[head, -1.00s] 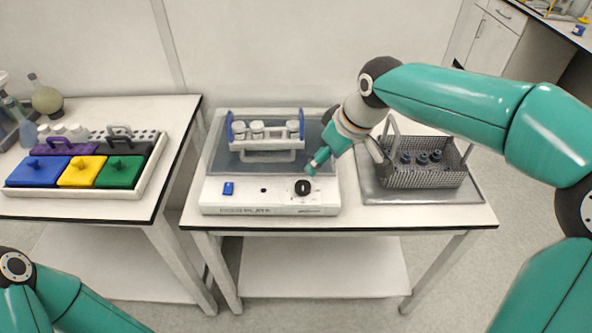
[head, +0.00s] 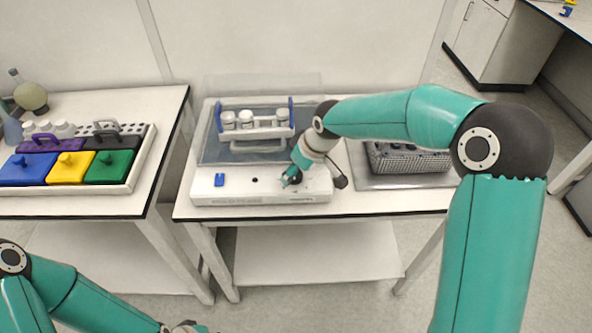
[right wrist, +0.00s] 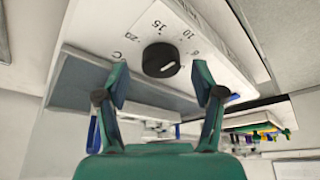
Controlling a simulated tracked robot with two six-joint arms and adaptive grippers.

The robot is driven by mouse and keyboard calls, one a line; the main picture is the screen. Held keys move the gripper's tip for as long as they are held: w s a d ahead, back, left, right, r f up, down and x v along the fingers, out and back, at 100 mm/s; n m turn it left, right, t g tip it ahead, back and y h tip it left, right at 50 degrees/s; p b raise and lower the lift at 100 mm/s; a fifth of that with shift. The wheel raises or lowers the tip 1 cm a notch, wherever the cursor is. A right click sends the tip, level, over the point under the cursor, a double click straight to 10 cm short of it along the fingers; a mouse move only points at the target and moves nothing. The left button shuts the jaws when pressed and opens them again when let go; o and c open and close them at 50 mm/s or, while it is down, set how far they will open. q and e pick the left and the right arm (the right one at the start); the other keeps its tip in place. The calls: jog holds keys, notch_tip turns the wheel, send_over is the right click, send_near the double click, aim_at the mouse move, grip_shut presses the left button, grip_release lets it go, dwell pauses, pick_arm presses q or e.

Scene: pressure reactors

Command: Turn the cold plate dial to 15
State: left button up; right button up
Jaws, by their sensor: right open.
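The cold plate (head: 207,190) is a white unit with a grey top on the middle table. Its black dial (right wrist: 161,60) shows in the right wrist view between my right gripper's fingers, with printed numbers such as 15 and 20 beyond it. A short white mark is on the dial; which number it points to I cannot tell. My right gripper (right wrist: 161,76) is open, its fingers apart on either side of the dial. In the head view the right gripper (head: 291,178) is over the front panel and hides the dial.
A blue-ended rack (head: 254,126) with white-capped vials stands on the cold plate. A blue switch (head: 219,180) is left on its panel. A grey basket (head: 405,158) stands on a tray to the right. A tray with coloured blocks (head: 127,186) is on the left table.

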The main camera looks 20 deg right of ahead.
jog(key=shift+w+a+f, duration=0.2)
jog(key=shift+f, duration=0.35)
jog(key=c, duration=1.1)
jog(key=shift+c, duration=0.2)
